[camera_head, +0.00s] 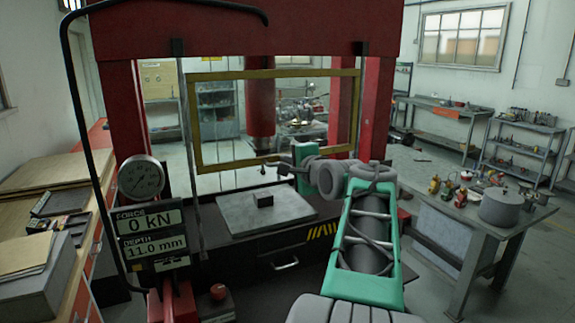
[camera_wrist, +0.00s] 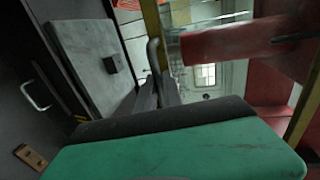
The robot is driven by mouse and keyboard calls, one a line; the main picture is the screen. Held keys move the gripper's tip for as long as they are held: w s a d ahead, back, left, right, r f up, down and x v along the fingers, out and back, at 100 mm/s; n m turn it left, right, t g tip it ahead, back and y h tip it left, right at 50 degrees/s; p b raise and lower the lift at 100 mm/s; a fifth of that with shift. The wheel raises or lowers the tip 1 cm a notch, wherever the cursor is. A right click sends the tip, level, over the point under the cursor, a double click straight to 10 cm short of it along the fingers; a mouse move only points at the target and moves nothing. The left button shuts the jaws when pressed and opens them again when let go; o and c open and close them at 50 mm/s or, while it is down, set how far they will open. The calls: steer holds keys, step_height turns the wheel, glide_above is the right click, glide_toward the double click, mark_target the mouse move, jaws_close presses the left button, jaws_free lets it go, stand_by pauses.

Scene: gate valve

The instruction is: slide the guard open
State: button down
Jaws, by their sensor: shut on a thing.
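The guard (camera_head: 270,74) is a clear panel in a yellow frame, hung between two thin upright rails at the front of a red press. Its lower edge is above the press plate, with a gap beneath. In the wrist view its yellow edge (camera_wrist: 153,20) runs beside a grey bar handle (camera_wrist: 153,54). My gripper (camera_head: 268,165) is at the guard's lower edge, near its middle. In the wrist view my gripper's two fingers (camera_wrist: 159,82) are shut on the handle. The exact contact is small and dark.
A grey plate (camera_head: 240,213) with a small dark block (camera_head: 263,201) lies on the press bed below the guard. A gauge (camera_head: 141,179) and a force display (camera_head: 150,220) stand at left. A table with a grey pot (camera_head: 501,207) is at right.

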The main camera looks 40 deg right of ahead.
steer(key=c, duration=1.5)
jaws_free()
steer(key=b+v, duration=0.2)
steer(key=v, duration=0.5)
steer(key=shift+s+a, duration=0.2)
steer(key=shift+s, duration=0.1)
